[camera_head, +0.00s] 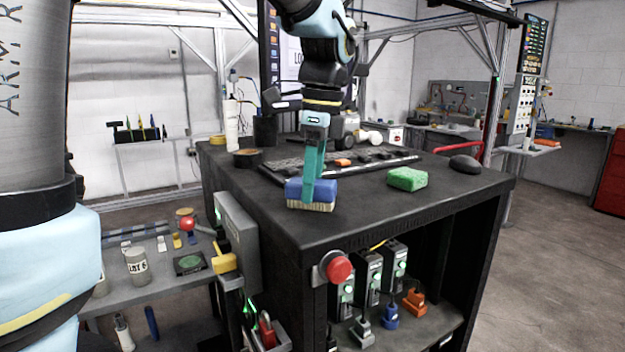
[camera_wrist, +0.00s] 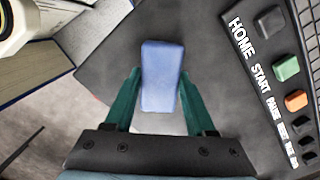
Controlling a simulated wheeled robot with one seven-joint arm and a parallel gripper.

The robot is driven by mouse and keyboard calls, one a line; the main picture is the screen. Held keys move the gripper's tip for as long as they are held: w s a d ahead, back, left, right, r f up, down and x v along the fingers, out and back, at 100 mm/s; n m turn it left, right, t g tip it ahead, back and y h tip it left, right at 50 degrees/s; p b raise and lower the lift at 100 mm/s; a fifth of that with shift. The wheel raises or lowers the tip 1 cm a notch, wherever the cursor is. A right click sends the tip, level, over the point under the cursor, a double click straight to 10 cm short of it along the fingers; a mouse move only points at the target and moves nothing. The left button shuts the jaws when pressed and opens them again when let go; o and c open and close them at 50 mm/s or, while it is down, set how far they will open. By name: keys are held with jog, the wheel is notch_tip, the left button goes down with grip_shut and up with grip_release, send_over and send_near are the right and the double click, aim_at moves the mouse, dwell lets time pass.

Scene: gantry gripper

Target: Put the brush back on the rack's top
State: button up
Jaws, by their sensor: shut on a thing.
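The brush (camera_head: 310,193) is a blue block with pale tan bristles on its underside. My gripper (camera_head: 312,190) has teal fingers pointing down and is shut on the brush. In the wrist view, the blue back of the brush (camera_wrist: 162,75) sits between the two fingers of my gripper (camera_wrist: 163,80). The brush is over the near left part of the black top of a cabinet-like rack (camera_head: 420,205), which also shows in the wrist view (camera_wrist: 215,75). I cannot tell whether the bristles touch this top.
A green sponge (camera_head: 407,179) lies to the right of the brush. A long button panel (camera_head: 380,163) is behind it, with a dark mouse-like object (camera_head: 465,163) at far right. A red button (camera_head: 338,269) sticks out from the front. A lower bench (camera_head: 150,290) stands left.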

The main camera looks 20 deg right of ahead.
aim_at(320, 182)
jog(key=o, duration=1.3)
jog(key=r, duration=0.8)
jog(key=d+r+b, duration=0.1)
jog(key=r, duration=0.3)
jog(key=shift+s+d, duration=0.1)
jog(key=shift+s, duration=0.25)
